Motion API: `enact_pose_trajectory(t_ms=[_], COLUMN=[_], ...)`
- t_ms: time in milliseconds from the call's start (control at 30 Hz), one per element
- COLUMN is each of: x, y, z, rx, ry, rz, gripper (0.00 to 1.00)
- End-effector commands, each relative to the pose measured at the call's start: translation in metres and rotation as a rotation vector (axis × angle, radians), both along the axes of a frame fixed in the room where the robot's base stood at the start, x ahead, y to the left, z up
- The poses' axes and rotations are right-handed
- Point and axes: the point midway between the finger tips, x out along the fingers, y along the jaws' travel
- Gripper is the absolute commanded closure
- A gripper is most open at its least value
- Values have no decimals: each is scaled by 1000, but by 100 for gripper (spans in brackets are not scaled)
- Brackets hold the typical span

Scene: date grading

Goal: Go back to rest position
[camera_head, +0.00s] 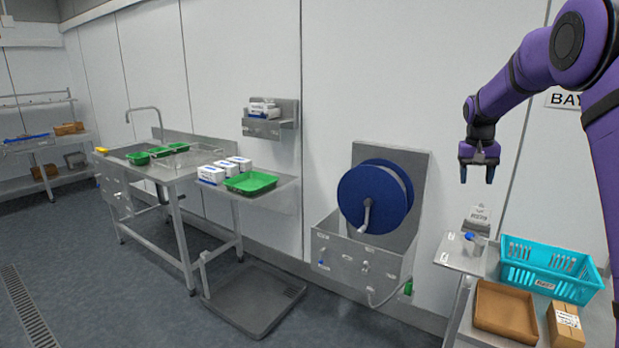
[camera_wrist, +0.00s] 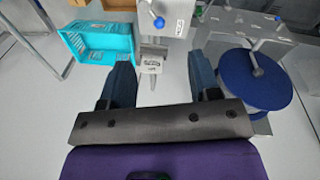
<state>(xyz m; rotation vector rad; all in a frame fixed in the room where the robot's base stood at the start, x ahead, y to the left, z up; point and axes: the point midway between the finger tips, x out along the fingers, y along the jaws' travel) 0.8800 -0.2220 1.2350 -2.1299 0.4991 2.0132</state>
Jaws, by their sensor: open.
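My gripper (camera_head: 477,176) hangs from my purple arm at the upper right of the head view, pointing down. Its two dark blue fingers are apart with nothing between them. It is in the air, above and slightly left of the turquoise basket (camera_head: 548,272). In the wrist view my gripper (camera_wrist: 165,82) also shows open and empty, with the floor and a small bench beyond it.
A blue hose reel (camera_head: 373,196) is on the wall left of my gripper. A sink table (camera_head: 165,172) stands farther left.

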Motion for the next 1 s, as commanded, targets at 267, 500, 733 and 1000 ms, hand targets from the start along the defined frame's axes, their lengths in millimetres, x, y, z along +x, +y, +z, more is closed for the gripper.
enact_pose_trajectory(t_ms=[267, 500, 733, 1000], x=[-78, -152, -228, -318], y=[39, 70, 97, 124], z=[70, 109, 128, 129], rx=[32, 51, 61, 61], ry=[-84, -151, -215, -289], rz=[64, 125, 186, 260], gripper=[43, 43, 43, 43])
